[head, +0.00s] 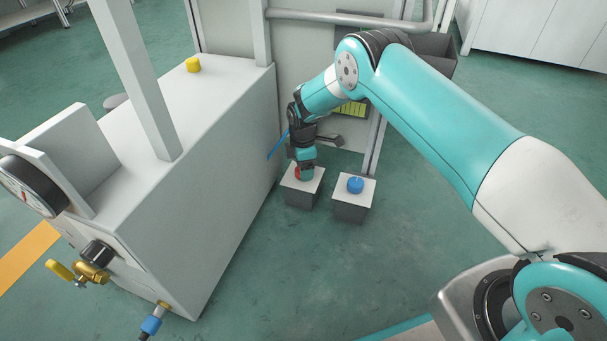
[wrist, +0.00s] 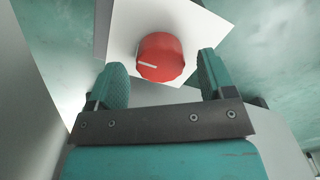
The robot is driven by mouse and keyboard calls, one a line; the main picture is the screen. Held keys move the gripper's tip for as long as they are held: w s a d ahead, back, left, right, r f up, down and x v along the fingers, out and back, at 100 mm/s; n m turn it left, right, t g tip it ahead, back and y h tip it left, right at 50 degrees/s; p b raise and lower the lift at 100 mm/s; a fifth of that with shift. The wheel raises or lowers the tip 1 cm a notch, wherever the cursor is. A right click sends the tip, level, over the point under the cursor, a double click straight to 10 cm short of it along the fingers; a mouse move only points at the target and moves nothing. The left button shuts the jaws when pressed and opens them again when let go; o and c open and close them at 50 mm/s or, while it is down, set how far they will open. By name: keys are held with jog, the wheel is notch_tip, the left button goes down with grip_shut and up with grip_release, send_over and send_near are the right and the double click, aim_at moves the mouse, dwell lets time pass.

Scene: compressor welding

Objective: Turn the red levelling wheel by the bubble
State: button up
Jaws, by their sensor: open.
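The red wheel (wrist: 161,57) is a round knob with a white pointer line, on the white top of a grey block (wrist: 124,25). In the wrist view its pointer points left. My gripper (wrist: 160,76) is open, with one teal finger on each side of the near part of the wheel. In the wrist view I see gaps between the fingers and the wheel; I cannot tell how far above it they are. In the head view my gripper (head: 306,172) hides most of the red wheel (head: 298,173). No bubble can be made out in either view.
A blue knob (head: 355,185) on a similar block (head: 352,209) stands close to the right. A large grey cabinet (head: 215,190) with a yellow button (head: 193,65) stands to the left. A lever handle (head: 330,141) lies behind my gripper. The floor in front is clear.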

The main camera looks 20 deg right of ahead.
jog(key=shift+f, duration=0.5)
jog(key=c, duration=0.9)
jog(key=shift+c, duration=0.2)
jog(key=shift+r+m, duration=0.1)
jog(key=shift+m, duration=0.2)
